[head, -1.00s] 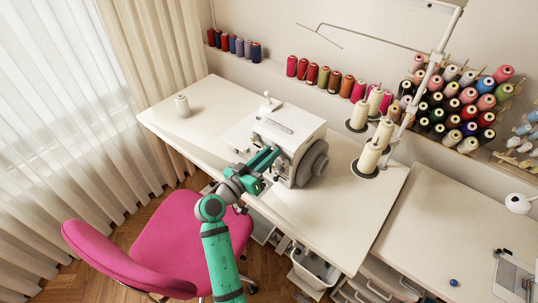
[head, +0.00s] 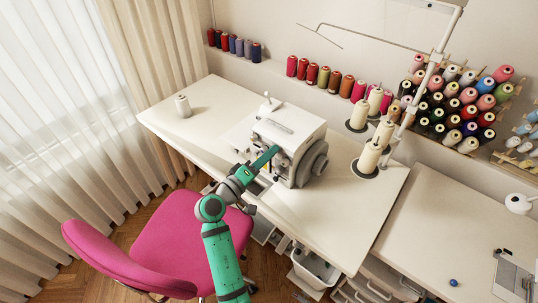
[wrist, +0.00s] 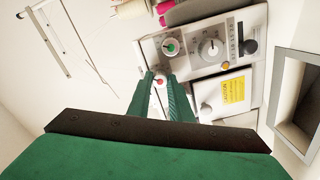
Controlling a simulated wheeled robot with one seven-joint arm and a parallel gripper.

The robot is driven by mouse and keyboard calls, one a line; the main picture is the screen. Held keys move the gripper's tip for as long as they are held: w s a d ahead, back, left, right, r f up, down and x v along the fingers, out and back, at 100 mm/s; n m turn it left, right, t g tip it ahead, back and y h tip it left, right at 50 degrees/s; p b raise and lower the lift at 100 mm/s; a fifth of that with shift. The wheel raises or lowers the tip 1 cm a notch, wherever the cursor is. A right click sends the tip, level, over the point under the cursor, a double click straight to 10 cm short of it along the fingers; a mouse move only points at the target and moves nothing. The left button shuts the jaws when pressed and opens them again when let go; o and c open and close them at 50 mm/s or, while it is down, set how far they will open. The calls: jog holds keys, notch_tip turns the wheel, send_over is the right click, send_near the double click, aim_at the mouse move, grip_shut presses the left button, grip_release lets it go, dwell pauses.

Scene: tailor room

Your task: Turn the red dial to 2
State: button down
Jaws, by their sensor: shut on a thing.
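The sewing machine (head: 285,130) stands on the white table, its dial panel mostly hidden from the head view. In the wrist view a small dial with a red centre, the red dial (wrist: 159,79), shows between my fingertips. My gripper (wrist: 160,86) is shut on it, one green finger on each side. In the head view my gripper (head: 275,150) reaches the machine's front face. A dial with a green centre (wrist: 170,46) sits just above the red one in the wrist view. The number that the red dial points to cannot be read.
A large grey dial (wrist: 210,48) and a yellow caution label (wrist: 233,90) are close by on the panel. Thread cones (head: 367,158) stand right of the machine. A pink chair (head: 175,240) is beside my arm. The table's left part is mostly clear.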

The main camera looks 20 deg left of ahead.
jog(key=shift+n, duration=0.7)
jog(key=c, duration=1.6)
grip_release()
jog(key=v, duration=1)
jog(key=shift+s+a, duration=0.15)
jog(key=shift+s, duration=0.25)
